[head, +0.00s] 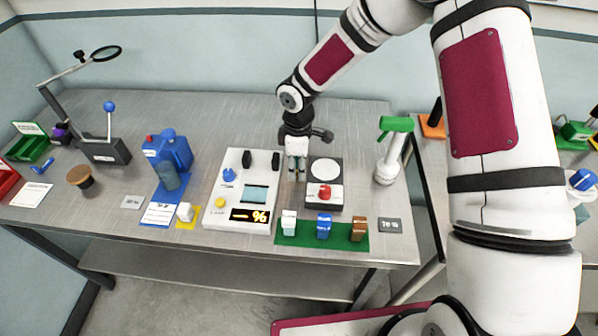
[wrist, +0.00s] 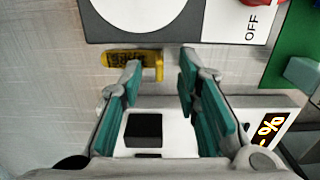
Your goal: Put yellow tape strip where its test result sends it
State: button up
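The yellow tape strip (wrist: 118,57) with dark lettering lies on the grey bench beside the white plate of the device with a red knob. It shows only in the wrist view; I cannot make it out in the head view. My gripper (wrist: 160,70) is open, its teal-padded fingers apart, with the strip's right end in the gap and the left fingertip overlapping it in view. I cannot tell whether they touch. In the head view my gripper (head: 297,172) points down, left of the red-knob device (head: 324,170). The white meter (head: 240,165) displays dashes and "%".
A green mat (head: 340,243) holds several small bottles at the front. A grey labelled plate (head: 390,226) lies right of it. A blue dispenser (head: 178,150), a white stand with green top (head: 388,165), and green (head: 29,148) and red (head: 5,181) bins stand around.

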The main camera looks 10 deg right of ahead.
jog(key=shift+f, duration=0.35)
jog(key=shift+c, duration=0.2)
grip_shut()
